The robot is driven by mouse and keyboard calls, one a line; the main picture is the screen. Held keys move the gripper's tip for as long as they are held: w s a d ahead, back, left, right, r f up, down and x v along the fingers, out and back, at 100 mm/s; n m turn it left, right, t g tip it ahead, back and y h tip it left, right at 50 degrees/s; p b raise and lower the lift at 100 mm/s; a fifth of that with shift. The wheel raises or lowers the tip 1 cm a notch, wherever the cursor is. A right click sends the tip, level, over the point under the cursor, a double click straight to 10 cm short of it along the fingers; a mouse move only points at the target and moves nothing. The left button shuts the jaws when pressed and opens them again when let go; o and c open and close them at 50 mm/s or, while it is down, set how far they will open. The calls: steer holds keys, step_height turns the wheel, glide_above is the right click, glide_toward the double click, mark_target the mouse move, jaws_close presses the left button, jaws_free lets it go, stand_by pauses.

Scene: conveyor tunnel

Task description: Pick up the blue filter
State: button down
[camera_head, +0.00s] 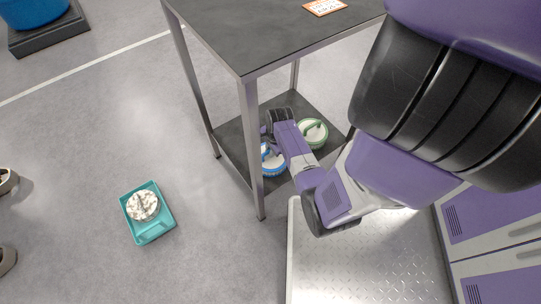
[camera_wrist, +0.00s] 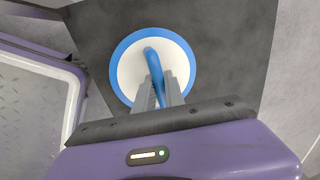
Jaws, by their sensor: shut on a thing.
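The blue filter (camera_wrist: 123,72) is a round white disc with a blue rim and a blue arched handle across its top. It lies on the dark lower shelf of the table (camera_head: 231,143). In the wrist view my gripper (camera_wrist: 158,92) is shut on the blue handle, with a finger on each side of it. In the head view the blue filter (camera_head: 272,168) shows partly behind a table leg and my arm. My gripper itself is hidden there behind my wrist.
A green-rimmed filter (camera_head: 315,132) sits close by on the same shelf. The table top (camera_head: 262,30) overhangs the shelf, and a front leg (camera_head: 253,150) stands near my arm. A teal tray (camera_head: 154,236) with a white-filled round item (camera_head: 142,205) lies on the floor.

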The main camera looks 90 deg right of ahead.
steer(key=shift+r, duration=0.1)
step_height(320, 180, up, 20)
steer(key=p, duration=0.7)
stand_by(1.4)
steer(key=c, duration=2)
jaws_free()
jaws_close()
